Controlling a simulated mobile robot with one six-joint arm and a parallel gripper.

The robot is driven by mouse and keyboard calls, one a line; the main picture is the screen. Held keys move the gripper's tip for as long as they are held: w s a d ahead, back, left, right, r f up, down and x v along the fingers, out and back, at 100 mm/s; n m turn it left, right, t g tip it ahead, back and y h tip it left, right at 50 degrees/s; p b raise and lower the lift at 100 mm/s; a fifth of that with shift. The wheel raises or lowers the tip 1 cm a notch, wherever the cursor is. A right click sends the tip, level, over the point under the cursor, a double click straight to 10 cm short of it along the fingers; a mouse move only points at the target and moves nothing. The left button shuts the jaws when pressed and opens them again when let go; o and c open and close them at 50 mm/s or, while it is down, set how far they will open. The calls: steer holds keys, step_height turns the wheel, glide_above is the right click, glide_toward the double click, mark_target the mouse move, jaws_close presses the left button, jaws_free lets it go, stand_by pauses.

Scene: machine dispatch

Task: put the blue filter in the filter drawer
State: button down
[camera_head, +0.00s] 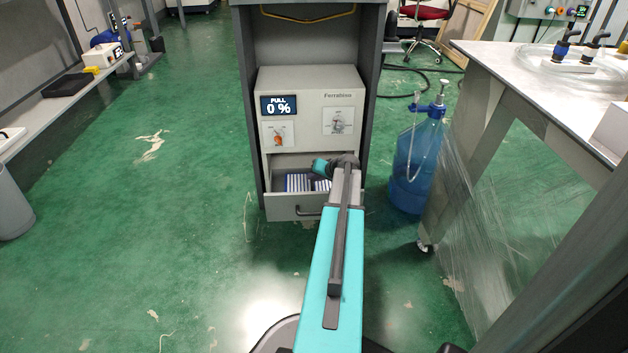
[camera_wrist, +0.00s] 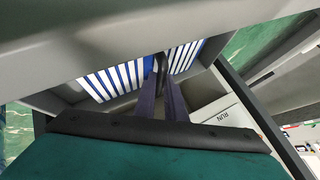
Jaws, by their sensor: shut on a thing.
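The filter drawer (camera_head: 284,207) is pulled out at the bottom of the grey cabinet unit. The blue filter (camera_head: 298,183), with blue and white stripes, is inside the drawer's walls; it also shows in the wrist view (camera_wrist: 110,82) on both sides of my fingers. My gripper (camera_wrist: 162,62) is shut on the filter's middle. In the head view my arm and wrist hide the fingers and the right part of the drawer. I cannot tell whether the filter touches the drawer floor.
The green floor to the left is clear.

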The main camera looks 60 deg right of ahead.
stand_by(0.3)
steer(key=c, duration=1.8)
jaws_free()
steer(key=shift+r, duration=0.1)
steer(key=p+v, duration=0.4)
steer(key=v, duration=0.8)
steer(key=shift+p, duration=0.35)
steer(key=shift+a, duration=0.1)
